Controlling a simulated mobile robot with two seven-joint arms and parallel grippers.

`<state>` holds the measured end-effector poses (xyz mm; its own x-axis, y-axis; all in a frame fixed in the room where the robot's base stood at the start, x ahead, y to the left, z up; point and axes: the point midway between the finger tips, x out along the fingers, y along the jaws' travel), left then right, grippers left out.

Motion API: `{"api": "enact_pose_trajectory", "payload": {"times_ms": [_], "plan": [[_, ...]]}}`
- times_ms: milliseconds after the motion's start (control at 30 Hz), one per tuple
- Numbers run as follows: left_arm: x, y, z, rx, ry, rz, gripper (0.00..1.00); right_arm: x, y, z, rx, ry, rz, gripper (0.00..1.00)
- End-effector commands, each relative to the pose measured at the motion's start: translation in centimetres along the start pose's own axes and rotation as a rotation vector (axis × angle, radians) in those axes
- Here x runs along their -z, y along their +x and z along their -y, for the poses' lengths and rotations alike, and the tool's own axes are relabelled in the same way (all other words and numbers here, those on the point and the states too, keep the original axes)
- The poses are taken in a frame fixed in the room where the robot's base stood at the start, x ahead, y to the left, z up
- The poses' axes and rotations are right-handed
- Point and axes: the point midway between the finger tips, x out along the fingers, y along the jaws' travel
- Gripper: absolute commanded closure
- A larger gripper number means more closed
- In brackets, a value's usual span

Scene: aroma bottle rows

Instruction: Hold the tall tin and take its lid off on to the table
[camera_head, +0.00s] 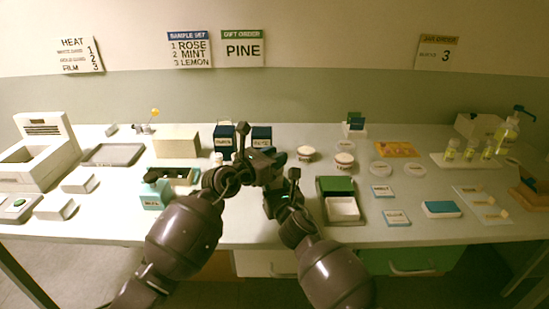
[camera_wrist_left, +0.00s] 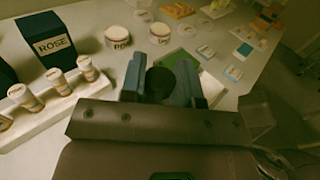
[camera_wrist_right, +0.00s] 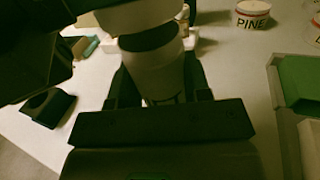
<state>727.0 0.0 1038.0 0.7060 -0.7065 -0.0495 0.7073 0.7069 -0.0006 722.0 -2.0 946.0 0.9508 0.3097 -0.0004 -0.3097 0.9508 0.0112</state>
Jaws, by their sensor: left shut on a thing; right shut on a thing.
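The tall tin (camera_wrist_right: 158,78) is a pale cylinder in the right wrist view. My right gripper (camera_wrist_right: 160,98) is shut around its body. A second pale round piece (camera_wrist_right: 138,16), apparently the lid, is above it, with a dark oval between the two. I cannot tell how wide the gap is. My left gripper (camera_wrist_left: 162,82) is shut on a dark round thing (camera_wrist_left: 160,80), apparently the lid seen from above. In the head view my left gripper (camera_head: 268,162) is just above my right gripper (camera_head: 276,190), and the arms largely hide the tin.
Two labelled round tins (camera_head: 306,153) (camera_head: 344,161) stand just right of the grippers. A green-and-white open box (camera_head: 343,208) is to the right. Dark blue boxes (camera_head: 223,138) stand behind, and small bottles on a white rack (camera_wrist_left: 30,125) are close by. The front table strip is partly free.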

Motion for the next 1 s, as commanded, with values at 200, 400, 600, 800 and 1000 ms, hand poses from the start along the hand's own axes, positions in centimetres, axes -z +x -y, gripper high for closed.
{"api": "enact_pose_trajectory", "payload": {"times_ms": [200, 400, 600, 800, 1000], "plan": [[-0.9, 0.0, 0.0, 0.001, 0.002, 0.002, 0.99, 0.1, 0.0, 0.0, 0.001, 0.001, -0.002, 0.99], [-3.1, -0.1, 0.1, 0.001, 0.003, 0.002, 0.99, 0.1, 0.0, 0.0, 0.000, 0.001, -0.002, 0.99], [-4.0, -0.2, 0.0, 0.000, 0.000, -0.001, 0.99, 0.1, 0.0, 0.0, 0.001, 0.001, -0.002, 0.99], [-4.0, -0.2, 0.0, 0.000, 0.000, -0.001, 0.99, 0.1, 0.0, 0.0, 0.000, 0.001, -0.002, 0.53], [-3.9, -0.2, 0.0, 0.000, 0.000, -0.001, 0.99, 0.1, 0.0, 0.0, 0.000, 0.001, -0.001, 0.26]]}}
